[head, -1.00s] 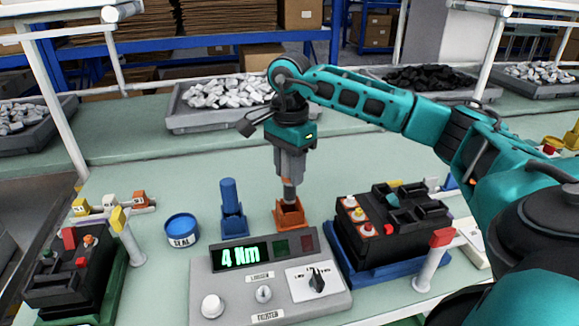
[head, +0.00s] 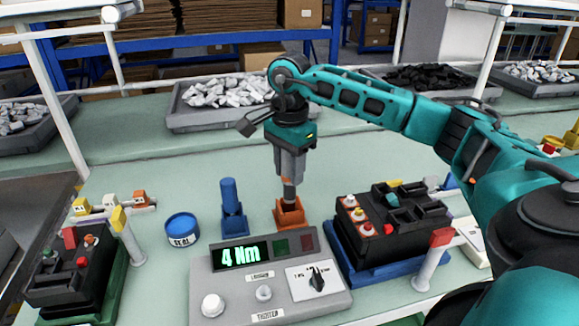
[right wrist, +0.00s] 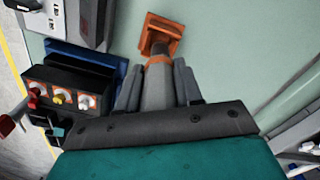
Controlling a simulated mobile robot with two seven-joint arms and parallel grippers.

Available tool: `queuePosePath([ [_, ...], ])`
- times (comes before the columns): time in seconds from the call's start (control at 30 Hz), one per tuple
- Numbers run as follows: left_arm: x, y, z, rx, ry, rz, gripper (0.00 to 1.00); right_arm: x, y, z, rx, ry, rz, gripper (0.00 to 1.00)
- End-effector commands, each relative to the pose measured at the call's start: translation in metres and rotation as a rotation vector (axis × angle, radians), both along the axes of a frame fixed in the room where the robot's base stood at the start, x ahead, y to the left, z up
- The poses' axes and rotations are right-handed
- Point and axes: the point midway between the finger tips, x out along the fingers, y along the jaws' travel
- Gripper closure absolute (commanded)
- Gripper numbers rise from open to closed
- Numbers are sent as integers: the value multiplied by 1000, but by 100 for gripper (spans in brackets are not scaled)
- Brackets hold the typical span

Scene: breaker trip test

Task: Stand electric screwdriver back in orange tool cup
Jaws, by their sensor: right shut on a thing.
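My right gripper (head: 290,165) is above the orange tool cup (head: 289,214) and points down. It is shut on the electric screwdriver (head: 289,190), a grey body with an orange band. The screwdriver is upright, with its lower end at the cup's mouth. In the right wrist view the screwdriver (right wrist: 159,85) lies between the two grey fingers (right wrist: 158,88), and its far end overlaps the orange cup (right wrist: 160,32). How deep the tip sits in the cup is hidden. My left gripper does not show.
A blue cup with a blue tool (head: 231,208) stands just left of the orange cup. A control box (head: 265,285) reading 4 Nm is in front. A black breaker on a blue base (head: 385,228) is right. A blue seal tin (head: 182,229) is left.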

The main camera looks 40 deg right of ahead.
Motion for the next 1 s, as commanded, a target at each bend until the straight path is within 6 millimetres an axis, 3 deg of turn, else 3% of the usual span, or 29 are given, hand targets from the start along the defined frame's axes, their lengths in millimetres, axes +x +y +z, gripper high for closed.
queuePosePath([
  [0.47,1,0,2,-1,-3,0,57,0,0,0,0,-2,0,95],
  [1.0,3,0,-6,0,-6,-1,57,0,0,-13,0,-2,0,95],
])
